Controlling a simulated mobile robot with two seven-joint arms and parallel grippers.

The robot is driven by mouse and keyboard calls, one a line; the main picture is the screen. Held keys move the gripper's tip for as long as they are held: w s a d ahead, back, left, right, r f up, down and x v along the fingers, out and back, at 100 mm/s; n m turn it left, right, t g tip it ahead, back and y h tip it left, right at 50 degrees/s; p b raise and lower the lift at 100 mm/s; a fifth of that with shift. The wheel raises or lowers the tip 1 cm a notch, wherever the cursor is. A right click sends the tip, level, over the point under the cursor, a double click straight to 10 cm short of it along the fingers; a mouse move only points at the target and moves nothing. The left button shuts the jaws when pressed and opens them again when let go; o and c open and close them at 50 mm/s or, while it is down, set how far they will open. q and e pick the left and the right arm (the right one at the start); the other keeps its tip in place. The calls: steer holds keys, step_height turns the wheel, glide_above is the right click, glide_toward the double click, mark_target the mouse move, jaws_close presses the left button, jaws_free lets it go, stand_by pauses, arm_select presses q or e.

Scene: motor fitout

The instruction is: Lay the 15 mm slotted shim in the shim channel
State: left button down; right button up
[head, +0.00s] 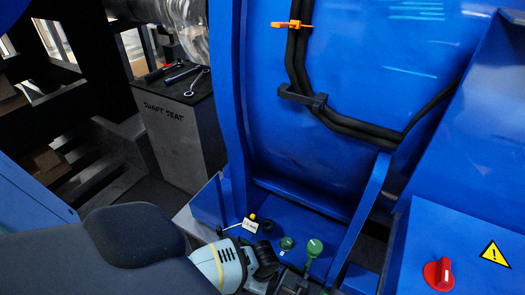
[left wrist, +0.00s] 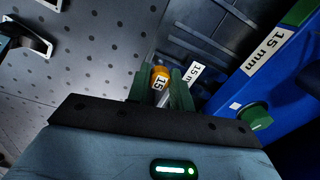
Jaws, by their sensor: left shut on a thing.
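My left gripper (left wrist: 161,92) is shut on a small piece with a yellow-orange end marked 15, which I take to be the 15 mm slotted shim (left wrist: 160,76). Most of the shim is hidden between the green fingers. A white tag marked 15 (left wrist: 194,73) shows beside the right finger. In the head view my left gripper (head: 264,260) is low over the blue motor base; a white tag (head: 249,225) with a yellow spot shows just beyond it. I cannot make out the shim channel clearly or tell whether the shim touches it. My right gripper is out of view.
A blue edge labelled 15 mm (left wrist: 267,50) and a green knob (left wrist: 256,117) lie right of the fingers. Green knobs (head: 314,247) stand close right of the gripper. A blue upright (head: 360,215) rises behind. The shaft seat stand (head: 180,135) holds tools.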

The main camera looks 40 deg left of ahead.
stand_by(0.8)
arm_select(q)
steer(key=shift+f, duration=0.4)
stand_by(0.5)
steer(key=c, duration=1.2)
jaws_free()
steer(key=shift+o, duration=0.2)
steer(key=shift+r, duration=0.3)
step_height(320, 180, up, 6)
steer(key=shift+r+p, duration=0.1)
steer(key=shift+p, duration=1.05)
steer(key=shift+r, duration=0.55)
steer(key=shift+d, duration=0.1)
